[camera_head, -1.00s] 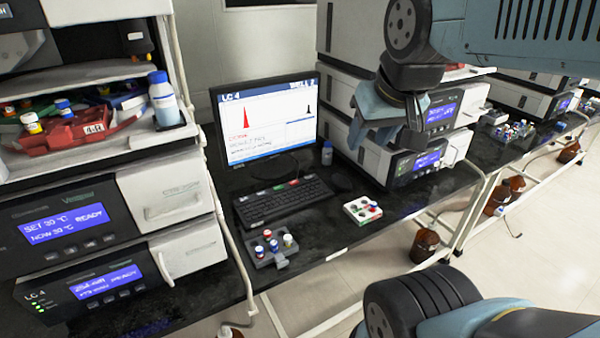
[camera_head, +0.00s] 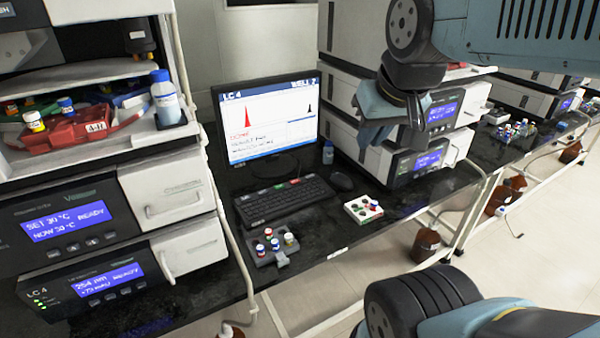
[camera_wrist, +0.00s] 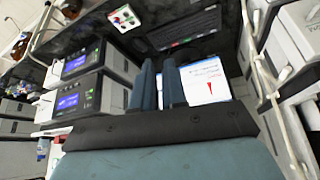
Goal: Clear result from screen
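The monitor (camera_head: 268,118) shows an "LC 4" page with a red peak, a smaller black peak and lines of text; the screen also shows in the wrist view (camera_wrist: 205,82). The black keyboard (camera_head: 285,202) lies in front of it, with a few red and green keys along its back row; it also shows in the wrist view (camera_wrist: 180,32). My gripper (camera_wrist: 159,62) is empty, its two fingers apart by a narrow gap. In the head view my gripper (camera_head: 378,135) hangs in the air right of the monitor, in front of the stacked instruments, apart from the keyboard.
A mouse (camera_head: 341,181) lies right of the keyboard. A dark vial rack (camera_head: 272,250) and a white vial tray (camera_head: 363,208) stand near the bench's front edge. A small bottle (camera_head: 328,153) stands beside the monitor. Instrument stacks (camera_head: 110,230) flank the workspace on both sides.

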